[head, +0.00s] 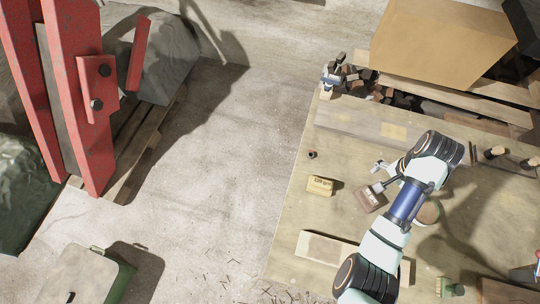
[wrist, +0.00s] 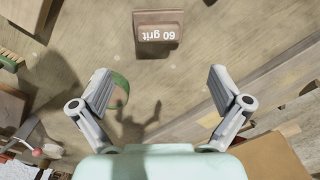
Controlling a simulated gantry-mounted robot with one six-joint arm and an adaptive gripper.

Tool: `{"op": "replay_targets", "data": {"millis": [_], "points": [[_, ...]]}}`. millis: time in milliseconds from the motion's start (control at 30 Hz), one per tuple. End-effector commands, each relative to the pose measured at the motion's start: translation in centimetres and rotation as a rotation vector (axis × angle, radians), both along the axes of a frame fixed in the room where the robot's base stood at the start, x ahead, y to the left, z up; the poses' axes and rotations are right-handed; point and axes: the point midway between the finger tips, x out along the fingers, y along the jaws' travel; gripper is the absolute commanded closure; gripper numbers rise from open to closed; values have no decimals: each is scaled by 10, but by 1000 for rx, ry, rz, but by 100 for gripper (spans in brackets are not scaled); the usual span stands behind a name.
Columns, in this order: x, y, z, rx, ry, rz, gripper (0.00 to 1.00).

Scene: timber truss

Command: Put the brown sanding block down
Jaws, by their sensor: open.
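The brown sanding block (head: 369,199) rests on the wooden table, just below and left of my gripper (head: 378,178) in the head view. In the wrist view the brown block (wrist: 158,27), marked "60 grit", lies at the top centre, beyond my gripper's fingertips (wrist: 160,79). My gripper is open, its two fingers wide apart with nothing between them but bare table below. The block is clear of both fingers in the wrist view. Its underside is hidden.
A yellow lettered block (head: 320,186) lies left of the brown block. A pale wood piece (head: 326,249) lies nearer the front, and a long plank (head: 345,121) lies behind. A large cardboard box (head: 440,42) stands at the back right. A green curved object (wrist: 119,91) is partly behind one finger.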

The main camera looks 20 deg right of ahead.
Motion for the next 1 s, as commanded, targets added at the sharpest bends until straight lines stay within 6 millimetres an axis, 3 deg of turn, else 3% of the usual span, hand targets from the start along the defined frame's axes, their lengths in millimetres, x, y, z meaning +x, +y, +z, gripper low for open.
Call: {"op": "replay_targets", "data": {"millis": [67, 167, 233, 300, 400, 500, 633, 933, 1000], "points": [[18, 16, 1, -37, -34, 68, 0], [67, 72, 14, -160, -156, 283, 0], [103, 136, 34, -283, -289, 496, 0], [124, 207, 63, -404, -438, 706, 0], [125, 296, 111, -555, -642, 947, 0], [108, 358, 152, -660, -801, 1101, 0], [90, 393, 180, -730, -909, 1187, 0], [88, 396, 185, -740, -924, 1195, 0], [88, 396, 195, -740, -924, 1194, 0]]}}
